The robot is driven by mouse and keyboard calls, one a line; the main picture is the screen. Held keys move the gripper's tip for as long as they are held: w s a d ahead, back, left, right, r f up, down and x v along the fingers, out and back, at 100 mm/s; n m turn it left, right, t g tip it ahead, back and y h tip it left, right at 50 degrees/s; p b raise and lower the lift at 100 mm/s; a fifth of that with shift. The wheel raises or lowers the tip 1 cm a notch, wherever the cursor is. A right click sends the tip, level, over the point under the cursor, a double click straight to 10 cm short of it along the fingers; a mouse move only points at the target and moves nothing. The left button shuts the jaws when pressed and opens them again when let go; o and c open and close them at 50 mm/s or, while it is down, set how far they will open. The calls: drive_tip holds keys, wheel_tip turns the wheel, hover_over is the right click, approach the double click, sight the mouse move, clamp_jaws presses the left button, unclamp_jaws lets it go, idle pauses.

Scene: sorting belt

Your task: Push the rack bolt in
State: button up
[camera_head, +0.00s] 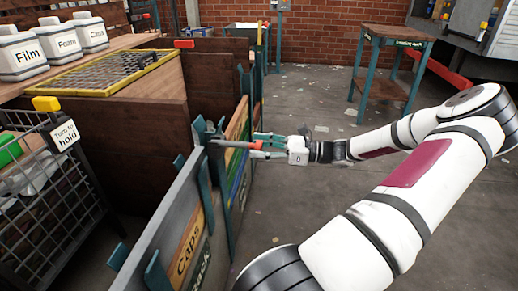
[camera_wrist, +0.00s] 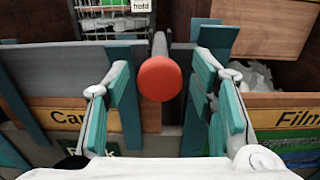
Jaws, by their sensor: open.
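The rack bolt (camera_head: 228,143) is a grey rod with a red round end, sticking out sideways at the top of the rack of boards (camera_head: 178,215). In the wrist view the bolt's red end (camera_wrist: 160,78) faces me, with the grey rod behind it. My gripper (camera_head: 254,146) is level with the bolt at its red end. Its teal fingers are spread apart, one on each side of the red end in the wrist view, with gaps on both sides. Whether anything touches the red end I cannot tell. How far the rod goes into the rack is hidden.
Boards marked Caps (camera_head: 187,250) and Film (camera_wrist: 290,100) flank the bolt. A wire cage (camera_head: 50,200) with a "Turn to hold" sign stands left. White bins (camera_head: 22,52) and a yellow-framed grate (camera_head: 110,70) sit behind. Open floor lies right, before a teal-legged table (camera_head: 390,35).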

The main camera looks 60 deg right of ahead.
sight(235, 142)
drive_tip(key=shift+w+a, duration=0.1)
drive_tip(key=shift+w, duration=0.1)
clamp_jaws()
drive_tip(key=p+x, duration=0.3)
drive_tip(key=x, duration=0.4)
drive_tip(key=shift+w, duration=0.15)
unclamp_jaws()
drive_tip(key=shift+w+a, duration=0.1)
drive_tip(key=v, duration=1.2)
